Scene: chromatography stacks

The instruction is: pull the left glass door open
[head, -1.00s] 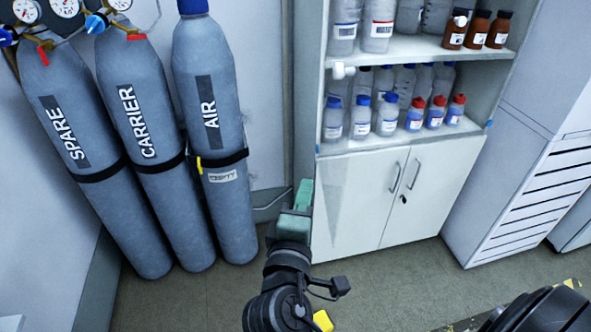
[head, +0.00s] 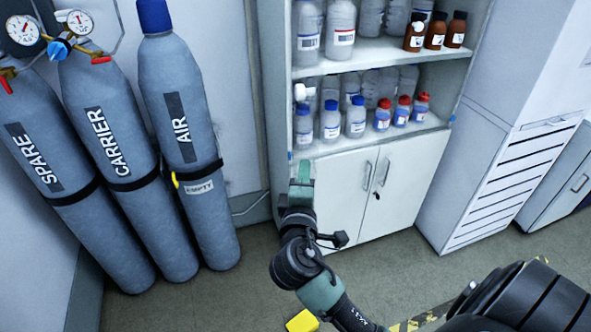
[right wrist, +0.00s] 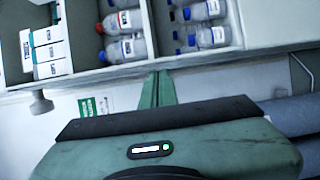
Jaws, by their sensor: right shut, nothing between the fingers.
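The shelf cabinet (head: 283,60) stands ahead, with bottles in its upper part. A small white knob (head: 300,93) shows at the left of the upper part; a knob also shows at the left of the right wrist view (right wrist: 41,104). The glass itself is too clear to make out, so I cannot tell how the left door stands. My right gripper (head: 304,168) is shut and empty, pointing up just below the bottle shelf, lower than the knob and apart from it. Its closed fingers show in the right wrist view (right wrist: 158,88). My left gripper is not in view.
Below the shelves are white cupboard doors (head: 340,195) with two handles. Grey gas cylinders (head: 185,140) stand at the left. A white unit with vents (head: 500,185) stands at the right. A yellow object (head: 302,321) lies low in front. Floor in front of the cupboard is bare.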

